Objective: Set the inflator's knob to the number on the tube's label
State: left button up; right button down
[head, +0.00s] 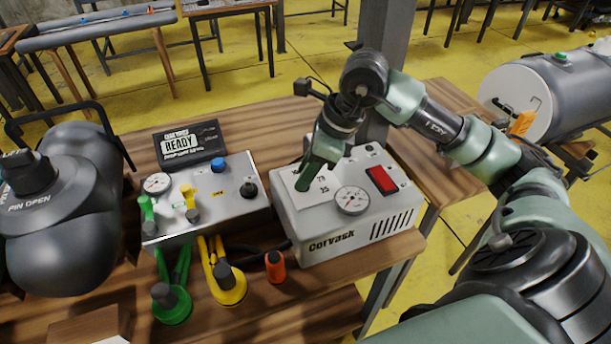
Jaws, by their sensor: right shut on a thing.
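The inflator (345,222) is a pale grey box marked "Corvask" on the wooden table, with a round gauge (352,200) and a red switch (382,180) on top. My right gripper (304,182) reaches down onto the white dial plate (322,192) at its left and is shut on the knob, which its fingers hide. The printed numbers 23 and 25 show beside the fingers; where the knob points is hidden. A dark grey inflated tube (70,230) lies at the left. Its valve reads "PIN OPEN"; I see no label with a number. My left gripper is out of view.
A metal control box (210,205) with green and yellow levers stands left of the inflator. A black "READY" display (190,144) is behind it. Green hose (172,300), yellow hose (228,285) and an orange-capped piece (275,266) lie in front. A post rises behind the inflator.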

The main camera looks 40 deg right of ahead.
jog(key=shift+m+t+b, duration=0.3)
jog(key=shift+m+b, duration=0.1)
jog(key=shift+m, duration=0.6)
jog(key=shift+r, duration=0.1)
jog(key=c, duration=1)
grip_release()
jog(key=shift+c, duration=0.2)
jog(key=v, duration=0.7)
jog(key=shift+s+r, duration=0.2)
jog(key=shift+r, duration=0.15)
jog(key=shift+a+r, duration=0.1)
